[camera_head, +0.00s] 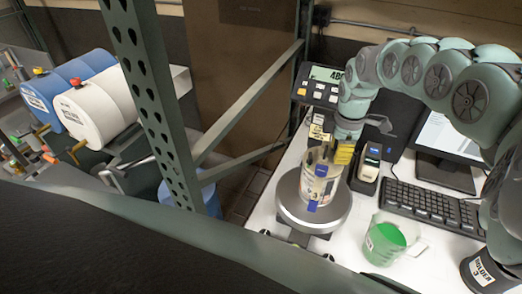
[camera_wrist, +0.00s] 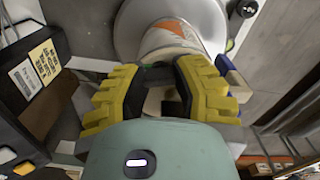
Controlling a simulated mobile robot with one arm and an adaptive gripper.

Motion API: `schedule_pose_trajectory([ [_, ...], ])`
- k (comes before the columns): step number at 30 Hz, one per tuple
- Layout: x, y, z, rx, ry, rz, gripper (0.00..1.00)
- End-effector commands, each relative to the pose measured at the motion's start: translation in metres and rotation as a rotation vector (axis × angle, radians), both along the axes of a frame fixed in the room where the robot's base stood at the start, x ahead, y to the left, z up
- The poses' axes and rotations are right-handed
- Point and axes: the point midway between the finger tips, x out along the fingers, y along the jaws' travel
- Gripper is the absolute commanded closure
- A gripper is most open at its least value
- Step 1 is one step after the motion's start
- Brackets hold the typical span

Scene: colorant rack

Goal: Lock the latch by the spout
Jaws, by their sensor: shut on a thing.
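A pale cylindrical container (camera_head: 318,188) with blue tabs (camera_head: 312,206) stands upright on a round scale plate (camera_head: 286,205). The spout and the latch by it cannot be told apart clearly. My gripper (camera_head: 341,154) comes down from above at the container's top right edge. In the wrist view, the yellow fingers of my gripper (camera_wrist: 160,92) are closed in around a part at the container's top, mostly hidden between the dark pads. The container's white and orange side (camera_wrist: 172,38) shows beyond them. A blue tab (camera_wrist: 222,63) shows just outside the right finger.
A clear cup with green liquid (camera_head: 388,240) stands right of the scale. A keyboard (camera_head: 430,204), a small device (camera_head: 368,166) and a monitor (camera_head: 447,140) crowd the right. The scale's display (camera_head: 330,75) is behind. A green metal post (camera_head: 150,90) rises at left.

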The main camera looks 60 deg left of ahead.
Motion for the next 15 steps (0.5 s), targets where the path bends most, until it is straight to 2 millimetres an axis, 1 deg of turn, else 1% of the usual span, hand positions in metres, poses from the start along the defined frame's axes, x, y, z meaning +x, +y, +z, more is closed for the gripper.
schedule_pose_trajectory([
  [6,0.0005,-0.0005,-0.0014,0.001,0.001,-0.068,1.0],
  [15,0.0002,-0.0003,-0.0007,0.001,0.001,-0.086,1.0],
])
